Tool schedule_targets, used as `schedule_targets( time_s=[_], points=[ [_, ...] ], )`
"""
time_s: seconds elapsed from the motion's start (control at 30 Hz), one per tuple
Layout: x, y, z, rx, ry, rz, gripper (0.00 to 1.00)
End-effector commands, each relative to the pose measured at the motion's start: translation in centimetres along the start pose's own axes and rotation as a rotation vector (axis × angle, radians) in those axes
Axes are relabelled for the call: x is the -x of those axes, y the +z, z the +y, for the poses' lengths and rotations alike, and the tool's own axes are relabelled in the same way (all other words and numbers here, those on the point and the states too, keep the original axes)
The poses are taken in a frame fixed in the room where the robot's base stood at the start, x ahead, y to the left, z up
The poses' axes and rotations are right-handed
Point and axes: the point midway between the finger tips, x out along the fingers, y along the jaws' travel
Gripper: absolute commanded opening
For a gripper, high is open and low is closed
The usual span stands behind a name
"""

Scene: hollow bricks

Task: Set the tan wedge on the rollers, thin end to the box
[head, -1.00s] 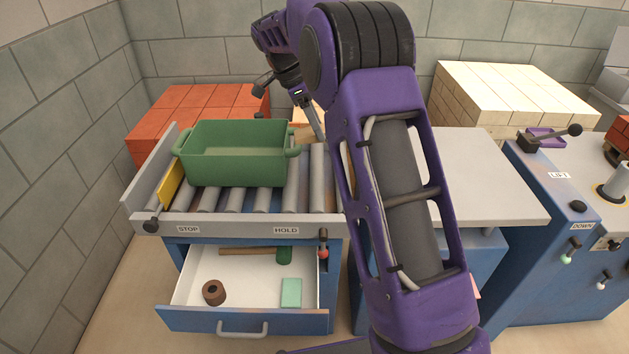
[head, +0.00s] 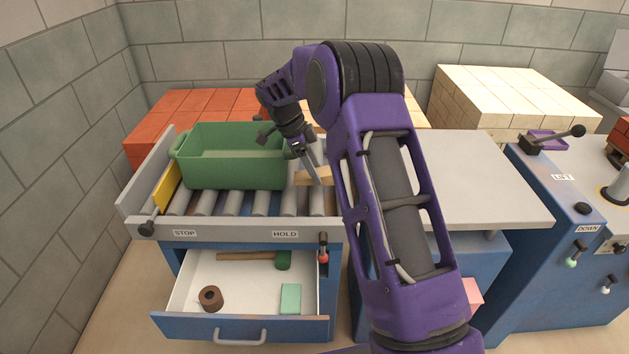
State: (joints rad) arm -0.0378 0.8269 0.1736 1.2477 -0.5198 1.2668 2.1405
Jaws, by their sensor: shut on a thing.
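The tan wedge (head: 313,179) is at the right end of the rollers (head: 260,203), to the right of the green box. My gripper (head: 316,177) is shut on the wedge from above, its fingers pointing down at it. The wedge looks at or just above roller height; I cannot tell whether it touches the rollers. Which end is thin is too small to tell. The green box (head: 234,172) stands on the rollers, against or near the yellow stop plate (head: 168,186). My arm hides part of the area right of the wedge.
An open drawer (head: 185,305) below holds a brown ring (head: 210,298), a mint block (head: 291,298) and a green-headed mallet (head: 283,261). The grey tabletop (head: 485,180) at right is clear. Orange bricks (head: 205,103) are stacked behind.

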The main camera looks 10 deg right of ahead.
Motion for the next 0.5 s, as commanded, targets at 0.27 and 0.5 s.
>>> schedule_targets(
  time_s=[0.27,0.5],
  points=[
    [-3.5,1.4,0.0,0.001,0.000,0.000,0.00],
    [-3.5,1.4,0.0,0.001,-0.001,0.000,0.00]
  ],
)
